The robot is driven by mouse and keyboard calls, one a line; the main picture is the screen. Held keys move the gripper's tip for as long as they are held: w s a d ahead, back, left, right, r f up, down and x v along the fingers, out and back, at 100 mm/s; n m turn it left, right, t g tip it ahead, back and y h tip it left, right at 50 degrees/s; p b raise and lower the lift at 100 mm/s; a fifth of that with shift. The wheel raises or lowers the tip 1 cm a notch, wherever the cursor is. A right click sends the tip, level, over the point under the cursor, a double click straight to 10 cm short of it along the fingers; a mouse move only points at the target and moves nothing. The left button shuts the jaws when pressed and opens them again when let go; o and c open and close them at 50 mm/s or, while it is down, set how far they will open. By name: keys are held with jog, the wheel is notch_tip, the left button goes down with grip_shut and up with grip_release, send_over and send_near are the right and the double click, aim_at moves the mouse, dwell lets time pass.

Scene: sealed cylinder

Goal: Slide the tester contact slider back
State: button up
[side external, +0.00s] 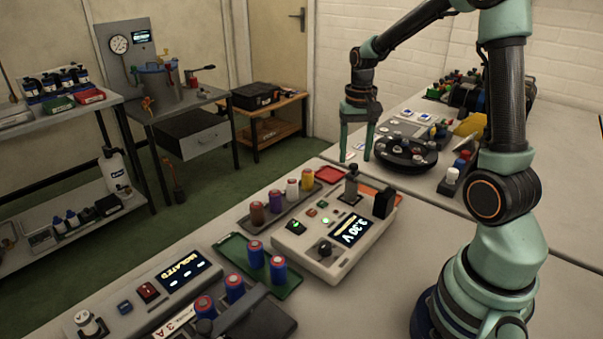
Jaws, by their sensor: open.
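The tester (327,262) is a pale box on the bench in the middle of the side view. Its display (353,230) reads 3.30 V, and a green light shows on its top. An upright metal post with a dark knob (351,186) stands at its far edge, and a black block (384,204) stands at its right corner. I cannot tell for sure which of these is the contact slider. My gripper (355,158) hangs fingers down beyond the tester, above and behind the post. Its two teal fingers are apart, with nothing seen between them.
A tray of coloured cylinders (253,229) lies left of the tester. A green tray (232,251) with blue cells sits nearer. A dark round carousel (407,165) stands close to the gripper's right. A red tray (330,174) lies behind the tester. Bench right of the tester is clear.

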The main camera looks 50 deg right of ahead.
jog(key=shift+f, duration=0.95)
grip_shut()
jog(key=shift+r, duration=0.1)
dwell(0.7)
